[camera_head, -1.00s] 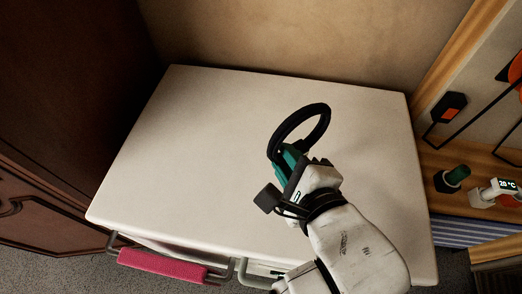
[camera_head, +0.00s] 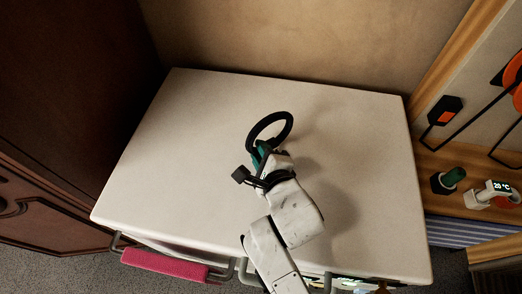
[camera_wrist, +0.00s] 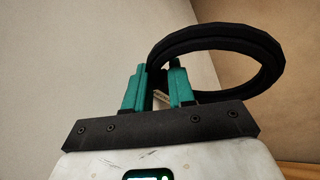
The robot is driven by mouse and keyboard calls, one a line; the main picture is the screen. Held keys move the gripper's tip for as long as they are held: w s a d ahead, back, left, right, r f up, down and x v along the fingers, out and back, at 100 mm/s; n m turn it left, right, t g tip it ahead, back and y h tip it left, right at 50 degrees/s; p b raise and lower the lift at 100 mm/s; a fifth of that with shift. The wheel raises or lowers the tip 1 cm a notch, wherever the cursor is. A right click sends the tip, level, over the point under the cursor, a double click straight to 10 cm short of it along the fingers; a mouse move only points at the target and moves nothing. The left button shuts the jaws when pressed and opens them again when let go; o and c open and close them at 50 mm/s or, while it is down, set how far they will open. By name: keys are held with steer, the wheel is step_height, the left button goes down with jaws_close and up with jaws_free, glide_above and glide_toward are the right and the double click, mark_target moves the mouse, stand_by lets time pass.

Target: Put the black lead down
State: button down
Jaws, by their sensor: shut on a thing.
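The black lead (camera_head: 287,118) is a coiled black ring above the white cabinet top (camera_head: 180,150) in the head view. My gripper (camera_head: 259,155), with teal fingers, is shut on it near the middle of the top. In the wrist view, the lead (camera_wrist: 268,52) loops up and to the right from between the teal fingers (camera_wrist: 160,88). The held end is partly hidden by the fingers. I cannot tell whether the lead touches the top.
The white top is otherwise bare, with free room on the left and right. A pink-covered handle (camera_head: 165,263) is at the front edge. A dark wooden cabinet (camera_head: 70,110) stands left. A wooden shelf on the right holds a green-topped object (camera_head: 449,180) and a white temperature device (camera_head: 493,194).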

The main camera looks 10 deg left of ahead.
steer(key=shift+f, duration=0.1)
steer(key=c, duration=1.2)
jaws_free()
steer(key=shift+s, duration=0.1)
steer(key=b+v, duration=0.1)
steer(key=v, duration=1.1)
